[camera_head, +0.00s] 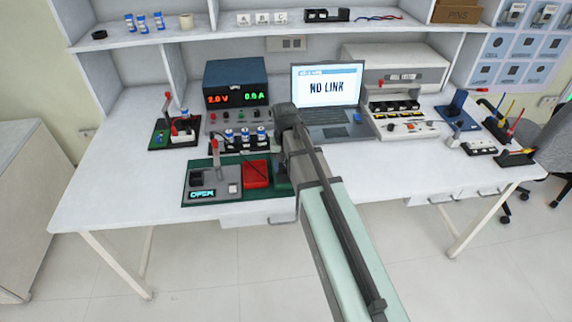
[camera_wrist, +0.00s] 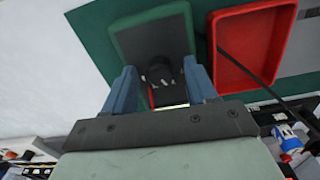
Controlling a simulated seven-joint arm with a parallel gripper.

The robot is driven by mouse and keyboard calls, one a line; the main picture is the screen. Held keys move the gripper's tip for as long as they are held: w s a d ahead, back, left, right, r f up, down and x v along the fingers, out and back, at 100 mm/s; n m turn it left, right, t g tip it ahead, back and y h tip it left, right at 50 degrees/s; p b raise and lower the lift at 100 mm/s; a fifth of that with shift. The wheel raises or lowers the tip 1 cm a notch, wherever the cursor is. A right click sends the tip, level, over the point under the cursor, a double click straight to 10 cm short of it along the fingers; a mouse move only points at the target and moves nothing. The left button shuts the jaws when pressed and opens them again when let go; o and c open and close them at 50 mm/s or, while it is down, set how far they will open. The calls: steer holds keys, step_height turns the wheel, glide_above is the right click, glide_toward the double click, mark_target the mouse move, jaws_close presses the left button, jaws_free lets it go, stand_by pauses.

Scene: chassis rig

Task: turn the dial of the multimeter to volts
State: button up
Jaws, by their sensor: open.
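The multimeter is a dark green box (camera_wrist: 150,38) lying on a green mat, with a round black dial (camera_wrist: 160,70) showing small pale marks. In the head view only a dark green edge (camera_head: 282,182) shows beside my arm. My gripper (camera_wrist: 159,68) is open, with one blue finger on each side of the dial. I cannot tell whether the fingers touch it. A sliver of lit yellow-green display (camera_wrist: 172,106) shows at the edge of my gripper's body, which hides the rest. The dial's setting cannot be read.
A red tray (camera_head: 256,174) lies right beside the multimeter, and a black cable crosses it in the wrist view. A grey panel reading OPEN (camera_head: 202,193) with a red-handled lever stands left. The power supply (camera_head: 236,90) and laptop (camera_head: 328,85) stand behind. The front left table is clear.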

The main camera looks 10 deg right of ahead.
mark_target(285, 166)
steer(key=shift+r, duration=0.1)
step_height(285, 166, up, 14)
steer(key=shift+f, duration=0.2)
stand_by(0.6)
steer(key=shift+a, duration=0.1)
